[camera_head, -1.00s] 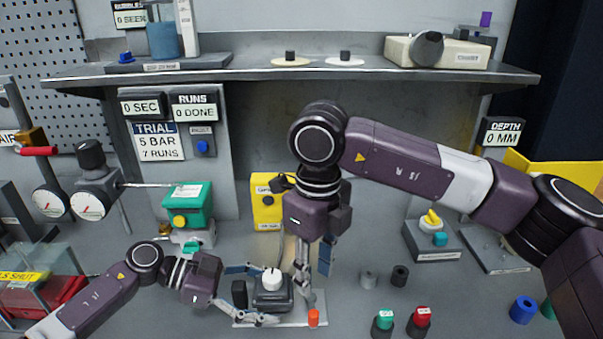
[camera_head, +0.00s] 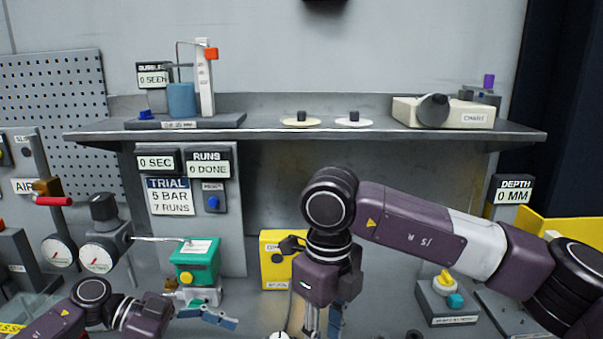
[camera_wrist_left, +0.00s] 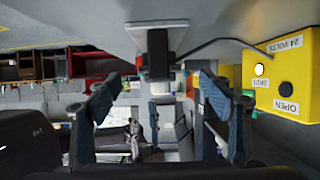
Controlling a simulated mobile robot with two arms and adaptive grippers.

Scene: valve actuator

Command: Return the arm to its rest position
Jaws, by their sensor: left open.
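My left arm comes in low at the left in the head view. Its left gripper (camera_head: 222,318) is open, with blue finger pads pointing right, just below the green actuator box (camera_head: 198,262). In the left wrist view the gripper (camera_wrist_left: 160,105) has its two pads spread wide with nothing held between them. My right arm crosses from the right, and its right gripper (camera_head: 322,320) points down in the centre. Its fingertips are cut off by the bottom edge. Only the white top of a knob (camera_head: 279,335) shows at that edge, left of the right gripper.
A yellow box (camera_head: 277,270) stands behind the right gripper; it also shows in the left wrist view (camera_wrist_left: 283,85). A long shelf (camera_head: 270,131) with a beaker (camera_head: 182,100) runs across the back. A yellow-knobbed unit (camera_head: 447,300) stands at right. Gauges (camera_head: 98,258) stand at left.

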